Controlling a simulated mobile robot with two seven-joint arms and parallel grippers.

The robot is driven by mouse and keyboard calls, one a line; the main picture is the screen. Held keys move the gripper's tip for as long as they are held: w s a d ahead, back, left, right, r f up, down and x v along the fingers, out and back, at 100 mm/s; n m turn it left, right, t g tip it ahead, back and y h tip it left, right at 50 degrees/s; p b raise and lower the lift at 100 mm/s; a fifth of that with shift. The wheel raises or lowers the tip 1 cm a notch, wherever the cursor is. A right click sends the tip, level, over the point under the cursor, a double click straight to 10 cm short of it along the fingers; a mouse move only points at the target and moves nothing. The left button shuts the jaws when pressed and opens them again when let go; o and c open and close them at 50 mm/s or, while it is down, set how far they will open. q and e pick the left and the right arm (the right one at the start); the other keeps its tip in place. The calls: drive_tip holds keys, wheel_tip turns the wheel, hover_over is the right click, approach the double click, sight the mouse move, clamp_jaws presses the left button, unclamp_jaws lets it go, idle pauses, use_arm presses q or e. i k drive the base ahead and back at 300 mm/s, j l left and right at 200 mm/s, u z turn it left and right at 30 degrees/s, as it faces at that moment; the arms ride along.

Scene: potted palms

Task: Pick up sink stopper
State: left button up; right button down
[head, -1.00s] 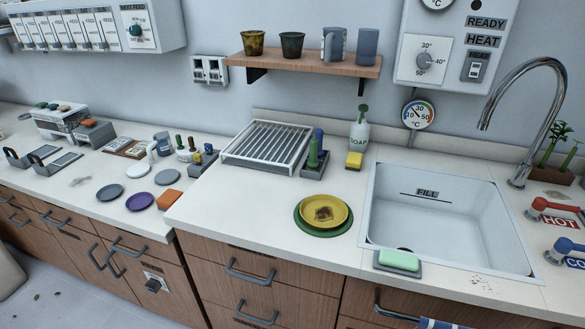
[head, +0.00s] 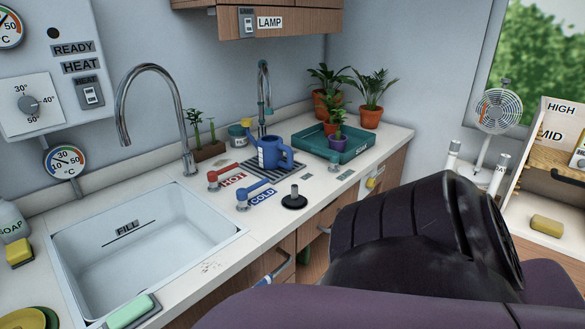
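The sink stopper (head: 293,199) is a black round disc with a short upright metal post. It stands on the white counter (head: 262,224), right of the sink (head: 135,240) and close to the blue cold tap handle (head: 252,192). Neither of my grippers shows in the head view. A large dark, purple-edged part of my arm fills the lower right and hides the counter front and floor there. Nothing touches the stopper.
A blue watering can (head: 272,153) stands on a drain grille behind the stopper. A green tray (head: 332,147) with a potted plant is further back. The red hot tap handle (head: 225,177) and chrome faucet (head: 155,100) stand near the sink. Green soap (head: 130,311) lies at the front edge.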

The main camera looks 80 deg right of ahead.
sight(294, 200)
drive_tip(key=z, duration=2.3)
